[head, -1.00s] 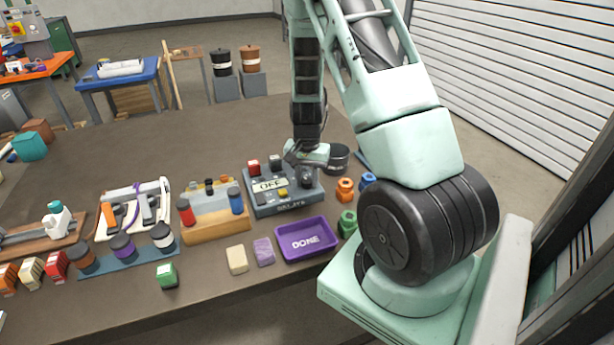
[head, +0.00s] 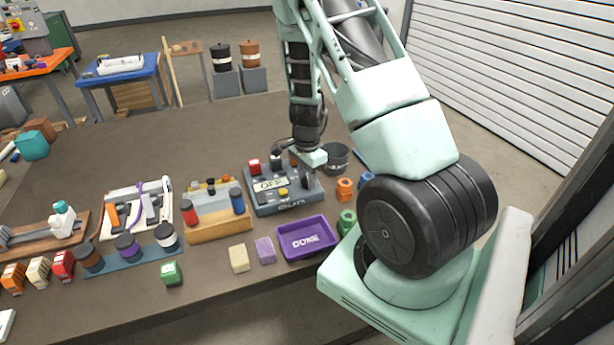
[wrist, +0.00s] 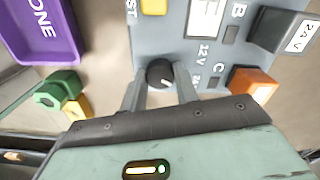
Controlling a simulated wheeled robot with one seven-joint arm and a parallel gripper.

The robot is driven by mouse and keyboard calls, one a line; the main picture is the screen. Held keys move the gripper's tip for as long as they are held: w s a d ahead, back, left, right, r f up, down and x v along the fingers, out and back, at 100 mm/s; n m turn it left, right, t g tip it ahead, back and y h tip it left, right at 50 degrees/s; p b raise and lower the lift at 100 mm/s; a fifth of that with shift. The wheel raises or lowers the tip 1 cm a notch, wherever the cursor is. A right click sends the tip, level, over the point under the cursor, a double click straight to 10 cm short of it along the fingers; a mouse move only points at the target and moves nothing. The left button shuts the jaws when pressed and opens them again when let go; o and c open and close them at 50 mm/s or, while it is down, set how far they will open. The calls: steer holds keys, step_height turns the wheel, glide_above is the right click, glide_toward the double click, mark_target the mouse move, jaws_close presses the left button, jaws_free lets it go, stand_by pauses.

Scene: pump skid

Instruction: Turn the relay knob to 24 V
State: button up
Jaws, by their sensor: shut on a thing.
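The relay box (head: 262,205) is a grey panel on the table, with a red block, a yellow button and an OFF plate on top. Its black round knob (wrist: 160,72) sits between my fingertips in the wrist view, with a pale pointer mark toward its lower right. Labels "12 V" (wrist: 203,52) and a partly hidden "24" (wrist: 195,80) are printed to the knob's right. I cannot tell exactly which one the mark meets. My gripper (wrist: 160,82) is shut on the knob; in the head view my gripper (head: 308,178) is over the box's right side.
A purple DONE tray (head: 307,238) stands in front of the box. Orange (head: 344,189) and green (head: 347,221) nut-like pieces lie to the right, with a dark pot (head: 336,157) behind. A dark block labelled 24 V (wrist: 275,30) shows in the wrist view.

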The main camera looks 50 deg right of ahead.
stand_by(0.5)
steer(key=o, duration=1)
steer(key=shift+c, duration=0.2)
steer(key=shift+r, duration=0.1)
step_height(320, 180, up, 17)
steer(key=p, duration=0.1)
steer(key=shift+r, duration=0.15)
